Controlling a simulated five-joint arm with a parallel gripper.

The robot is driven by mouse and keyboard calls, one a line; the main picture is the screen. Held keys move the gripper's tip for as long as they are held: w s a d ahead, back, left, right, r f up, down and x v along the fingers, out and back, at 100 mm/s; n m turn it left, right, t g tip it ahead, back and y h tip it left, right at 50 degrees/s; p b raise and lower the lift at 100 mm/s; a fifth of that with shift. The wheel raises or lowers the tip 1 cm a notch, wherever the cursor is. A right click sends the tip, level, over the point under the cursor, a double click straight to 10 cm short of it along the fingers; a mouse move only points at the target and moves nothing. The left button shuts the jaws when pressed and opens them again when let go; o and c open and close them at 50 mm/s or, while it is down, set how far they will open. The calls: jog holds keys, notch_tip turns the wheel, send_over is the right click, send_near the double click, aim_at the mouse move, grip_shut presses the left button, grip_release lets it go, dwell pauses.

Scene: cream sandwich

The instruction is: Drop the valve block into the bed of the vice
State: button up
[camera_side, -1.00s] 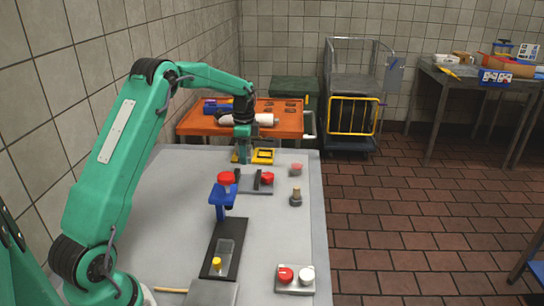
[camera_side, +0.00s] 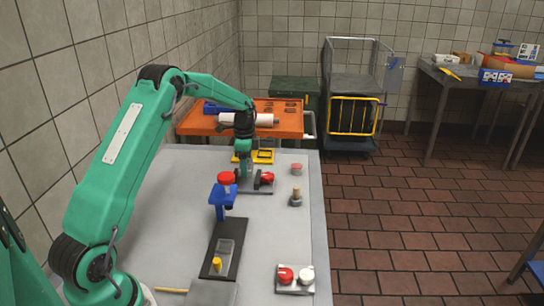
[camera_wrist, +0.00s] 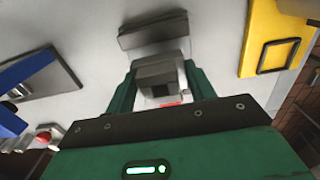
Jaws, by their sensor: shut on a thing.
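My gripper (camera_side: 246,174) is over the vice (camera_side: 262,188) in the side view. In the wrist view its two green fingers (camera_wrist: 160,90) are closed on the sides of a small grey block, the valve block (camera_wrist: 157,76). The side view does not show the block clearly behind the fingers. The vice has a grey base, dark upright jaws and a red part at its right. In the wrist view a dark grey jaw bar (camera_wrist: 152,30) lies just beyond the block. I cannot tell whether the block touches the bed.
A yellow frame (camera_side: 263,157) lies behind the vice. A blue stand (camera_side: 222,194) and a red round part (camera_side: 226,177) are close on the left. A dark peg (camera_side: 296,198) and a small red-topped piece (camera_side: 296,169) stand on the right.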

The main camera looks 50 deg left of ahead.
jog(key=shift+f, duration=0.75)
jog(key=o, duration=1.2)
jog(key=shift+r, duration=3.8)
jog(key=shift+r, duration=0.1)
